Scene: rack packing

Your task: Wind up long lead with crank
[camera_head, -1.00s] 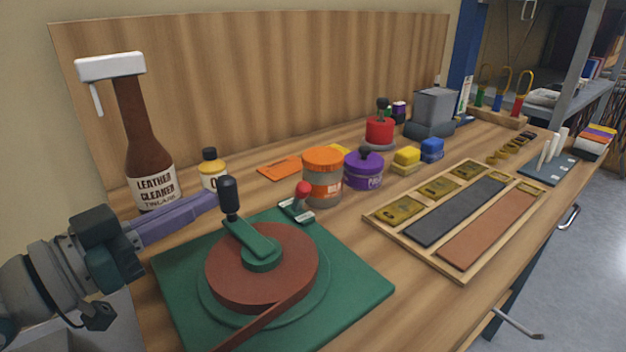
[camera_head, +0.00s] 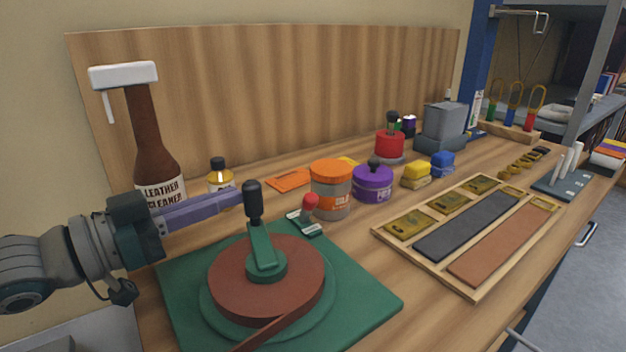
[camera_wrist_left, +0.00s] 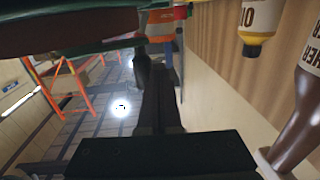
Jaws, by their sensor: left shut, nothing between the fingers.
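The brown lead (camera_head: 235,290) is coiled flat on a round green winder on a green base plate (camera_head: 360,300); its free strip runs off toward the front edge. The green crank arm (camera_head: 262,245) lies across the top and points to the back, with an upright black handle (camera_head: 253,201) at its end. My left gripper (camera_head: 240,193) has its purple fingers shut and empty, with the tips right beside the handle's left side; I cannot tell if they touch. In the left wrist view the fingers (camera_wrist_left: 158,100) are dark and together. My right gripper is not in view.
A red-knobbed clamp (camera_head: 310,207) sits at the plate's back edge. Behind it stand an orange-lidded jar (camera_head: 331,190), a purple tin (camera_head: 372,184) and a small yellow-labelled bottle (camera_head: 221,180). A leather cleaner bottle (camera_head: 150,150) stands behind my left arm. A wooden tray (camera_head: 470,290) lies to the right.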

